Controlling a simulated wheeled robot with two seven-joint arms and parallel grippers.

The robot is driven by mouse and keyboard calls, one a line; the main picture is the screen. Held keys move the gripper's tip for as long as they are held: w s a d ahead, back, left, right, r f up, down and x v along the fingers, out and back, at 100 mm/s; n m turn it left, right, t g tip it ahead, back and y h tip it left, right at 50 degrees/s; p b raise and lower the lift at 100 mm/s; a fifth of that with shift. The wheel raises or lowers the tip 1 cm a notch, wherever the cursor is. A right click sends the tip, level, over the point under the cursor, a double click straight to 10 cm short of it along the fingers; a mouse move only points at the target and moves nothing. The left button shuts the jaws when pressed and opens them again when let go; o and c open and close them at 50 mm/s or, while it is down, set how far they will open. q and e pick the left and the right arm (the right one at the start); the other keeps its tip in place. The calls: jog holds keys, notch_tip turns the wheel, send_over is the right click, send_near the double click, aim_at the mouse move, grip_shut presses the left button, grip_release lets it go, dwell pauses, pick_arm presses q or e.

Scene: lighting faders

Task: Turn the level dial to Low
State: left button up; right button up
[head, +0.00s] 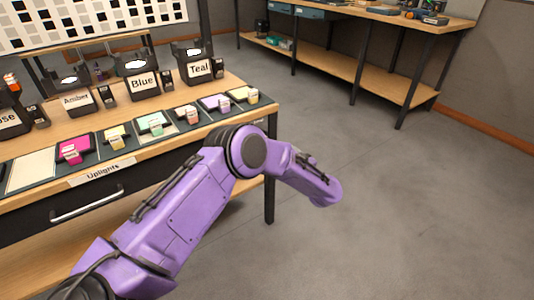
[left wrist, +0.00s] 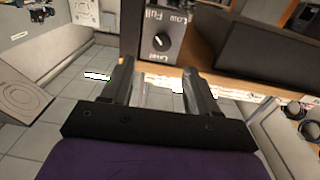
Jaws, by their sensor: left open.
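The level dial (left wrist: 161,42) is a dark round knob on a dark panel in the left wrist view. Its labels appear upside down: "Level" below it, "Full" above left and "Low" above right. A pale mark shows on the knob; its exact setting is too small to be sure of. My left gripper (left wrist: 160,86) is open and empty, its two fingers pointing toward the panel, with the dial ahead between them and apart from them. In the head view my purple left arm reaches across the middle; neither its gripper nor the dial is visible there. My right gripper is not in view.
Another workbench (head: 350,75) stands at the back right. The grey floor (head: 430,210) is clear.

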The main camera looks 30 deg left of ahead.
pick_arm(q)
jog(key=b+x, duration=0.1)
jog(key=x, duration=1)
jog(key=shift+s+r+n+g, duration=0.15)
jog(key=shift+r+n+g, duration=0.15)
jog(key=shift+g, duration=0.1)
jog(key=c, duration=1)
